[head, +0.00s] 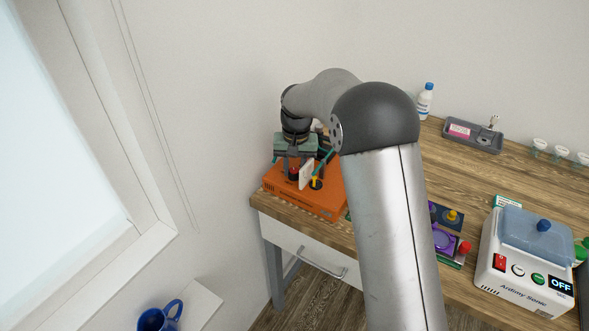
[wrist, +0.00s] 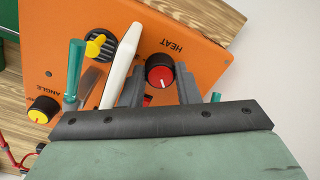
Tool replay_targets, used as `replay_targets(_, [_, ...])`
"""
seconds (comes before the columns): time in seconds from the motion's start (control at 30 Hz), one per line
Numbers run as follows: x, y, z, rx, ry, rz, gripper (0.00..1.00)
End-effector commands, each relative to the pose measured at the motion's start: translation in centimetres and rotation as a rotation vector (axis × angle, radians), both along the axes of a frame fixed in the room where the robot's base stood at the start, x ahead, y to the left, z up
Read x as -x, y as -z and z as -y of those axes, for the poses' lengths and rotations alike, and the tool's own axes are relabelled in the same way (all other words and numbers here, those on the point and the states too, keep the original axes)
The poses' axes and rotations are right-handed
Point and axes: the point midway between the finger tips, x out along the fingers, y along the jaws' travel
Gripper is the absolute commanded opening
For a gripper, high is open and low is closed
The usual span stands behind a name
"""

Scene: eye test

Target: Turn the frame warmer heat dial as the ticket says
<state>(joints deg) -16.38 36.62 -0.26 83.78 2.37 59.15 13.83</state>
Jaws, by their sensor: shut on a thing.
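The frame warmer (head: 318,203) is an orange box at the left end of the wooden bench; its orange top (wrist: 205,52) fills much of the wrist view. The HEAT dial (wrist: 159,72) is black with a red cap and a white pointer line, which points toward the gripper's body in the wrist view. My gripper (wrist: 160,88) has one finger on each side of this dial and is shut on it. In the head view my gripper (head: 292,171) is over the warmer's left part. I see no readable ticket; the pink slip is too small to read.
A white upright piece (wrist: 122,62) stands close beside one finger. Teal-handled tools (wrist: 74,72), a yellow knob (wrist: 96,45) and the ANGLE dial (wrist: 43,109) are nearby. A grey tray (head: 485,139) holds a pink slip (head: 459,131). A white machine (head: 512,284) reads OFF.

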Motion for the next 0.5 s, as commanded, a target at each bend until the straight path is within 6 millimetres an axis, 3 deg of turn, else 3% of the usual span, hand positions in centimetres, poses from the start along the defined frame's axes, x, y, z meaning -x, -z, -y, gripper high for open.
replay_targets(0.5, [-0.04, -0.12, -0.07, -0.001, 0.239, 0.003, 0.06])
